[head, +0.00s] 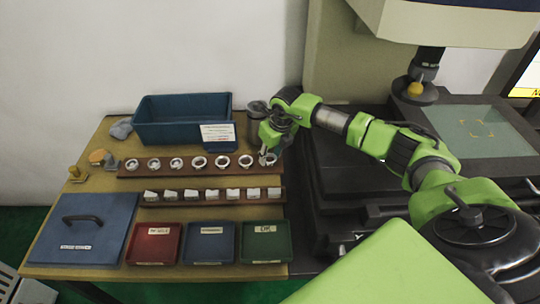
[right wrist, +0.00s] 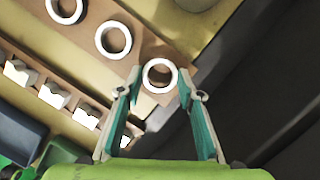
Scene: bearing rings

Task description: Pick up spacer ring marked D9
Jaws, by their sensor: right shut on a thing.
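A row of pale metal rings lies on the brown wooden strip (head: 146,170) on the table; no D9 mark can be read on any of them. My right gripper (head: 269,150) is at the right end of this row, over the last ring (head: 267,159). In the right wrist view my right gripper (right wrist: 160,82) has its two fingers on either side of this end ring (right wrist: 147,76), shut on it. The ring still looks level with the strip; whether it is lifted I cannot tell. My left gripper is not in view.
A second strip with several white labelled blocks (head: 191,195) runs in front. Red (head: 153,261), blue (head: 208,262) and green (head: 264,258) trays stand at the front edge. A blue bin (head: 165,138) is behind. A dark machine (head: 350,190) stands close on the right.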

